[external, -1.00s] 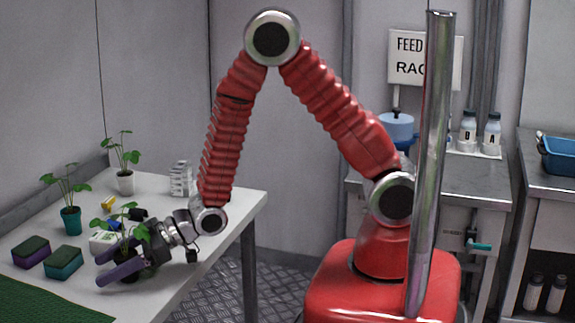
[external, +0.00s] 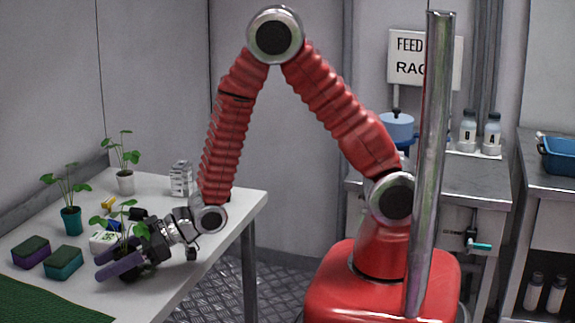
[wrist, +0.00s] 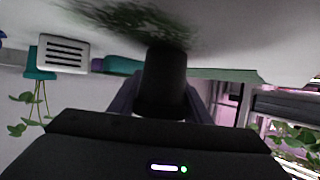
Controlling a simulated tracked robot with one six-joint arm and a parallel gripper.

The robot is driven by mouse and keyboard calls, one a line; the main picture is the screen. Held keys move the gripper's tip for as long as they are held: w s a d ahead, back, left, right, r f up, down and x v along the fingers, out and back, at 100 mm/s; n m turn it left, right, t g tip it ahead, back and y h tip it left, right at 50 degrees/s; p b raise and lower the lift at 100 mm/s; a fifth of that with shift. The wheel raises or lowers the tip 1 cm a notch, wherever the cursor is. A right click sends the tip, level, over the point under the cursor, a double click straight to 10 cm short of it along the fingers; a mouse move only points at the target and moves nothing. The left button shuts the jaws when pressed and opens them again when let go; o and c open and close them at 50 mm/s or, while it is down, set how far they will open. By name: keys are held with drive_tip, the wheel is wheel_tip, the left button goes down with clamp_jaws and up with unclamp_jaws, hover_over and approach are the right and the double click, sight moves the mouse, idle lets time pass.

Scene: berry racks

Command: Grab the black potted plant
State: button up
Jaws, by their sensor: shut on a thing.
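The black potted plant has green leaves (external: 128,224) showing above my gripper in the external view; its pot is mostly hidden there by the fingers. In the wrist view, which looks upside down, the black pot (wrist: 165,78) sits in the centre between the two purple-grey fingers. My gripper (external: 112,264) is shut on the pot, low over the front part of the white table. In the external view I cannot tell whether the pot touches the table.
A teal pot plant (external: 70,218) and a white pot plant (external: 125,182) stand farther back on the table (external: 190,265). Purple (external: 31,254) and teal (external: 63,264) sponge-like blocks lie left of my gripper. A green mat (external: 45,302) covers the front left. Small items lie behind the plant.

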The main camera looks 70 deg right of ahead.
wheel_tip(320, 180, up, 10)
drive_tip(key=shift+f, duration=0.25)
idle(0.3)
idle(0.7)
